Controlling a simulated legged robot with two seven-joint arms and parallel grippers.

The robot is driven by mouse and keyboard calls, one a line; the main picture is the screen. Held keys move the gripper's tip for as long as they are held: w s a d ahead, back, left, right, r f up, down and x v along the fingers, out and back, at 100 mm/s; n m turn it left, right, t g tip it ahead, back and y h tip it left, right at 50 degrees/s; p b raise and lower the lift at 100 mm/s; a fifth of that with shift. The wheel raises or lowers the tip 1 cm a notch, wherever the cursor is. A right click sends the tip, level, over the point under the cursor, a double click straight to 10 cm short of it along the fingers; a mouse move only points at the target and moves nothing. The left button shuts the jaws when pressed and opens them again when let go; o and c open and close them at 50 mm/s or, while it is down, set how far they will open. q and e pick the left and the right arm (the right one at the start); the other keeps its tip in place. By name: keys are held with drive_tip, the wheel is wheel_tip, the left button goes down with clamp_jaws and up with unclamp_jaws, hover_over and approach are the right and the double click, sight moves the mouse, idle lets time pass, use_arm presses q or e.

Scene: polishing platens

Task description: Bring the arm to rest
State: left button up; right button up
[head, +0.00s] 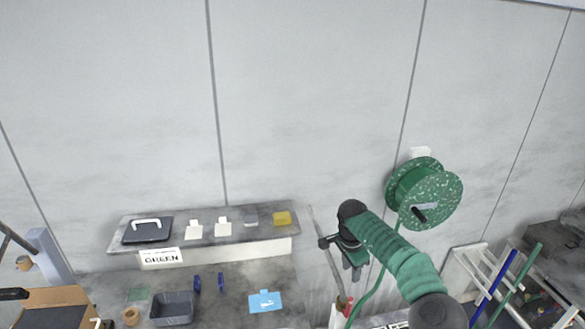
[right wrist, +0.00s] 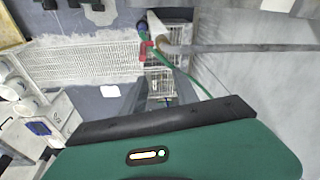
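My right arm (head: 395,255), green with dark joints, reaches up from the lower right in the head view. Its gripper (head: 345,258) hangs in front of the wall, just right of the shelf, with no object clearly in it. In the right wrist view the green housing and black bar of my wrist fill the bottom, and the fingertips are not clear. I cannot tell how far the fingers are apart. My left gripper does not show in either view.
A green hose reel (head: 437,195) is on the wall close to the arm, its hose hanging behind it. A shelf (head: 262,231) holds a black case (head: 147,232) and a yellow block (head: 282,218). Below are a grey bin (head: 172,309) and blue card (head: 265,301). A rack (head: 500,285) stands right.

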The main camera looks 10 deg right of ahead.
drive_tip(key=w+a+r+n+t+h+b, duration=0.2)
drive_tip(key=w+a+n+t+b, duration=0.3)
drive_tip(key=w+n+t+b, duration=0.45)
drive_tip(key=s+a+f+n+t+y+b, duration=0.1)
drive_tip(key=s+a+f+n+y+b, duration=0.4)
drive_tip(key=s+f+b, duration=0.4)
drive_tip(key=s+f+g+b, duration=0.25)
drive_tip(key=s+f, duration=0.35)
drive_tip(key=s, duration=0.4)
drive_tip(key=s+f+g+b, duration=0.1)
drive_tip(key=s+f+g, duration=0.2)
drive_tip(key=s+f, duration=0.45)
use_arm(q)
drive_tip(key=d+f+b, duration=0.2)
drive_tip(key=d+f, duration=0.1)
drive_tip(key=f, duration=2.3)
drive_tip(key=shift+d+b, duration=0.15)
drive_tip(key=shift+b, duration=0.2)
use_arm(e)
drive_tip(key=s+d+f+g, duration=0.2)
drive_tip(key=s+d+f, duration=0.1)
drive_tip(key=s, duration=0.5)
drive_tip(key=s+d+f+g+h, duration=0.1)
drive_tip(key=s+d+f, duration=0.2)
drive_tip(key=s+d, duration=0.2)
drive_tip(key=shift+s+d+g, duration=0.15)
drive_tip(key=shift+s+g, duration=0.25)
drive_tip(key=shift+s, duration=1.45)
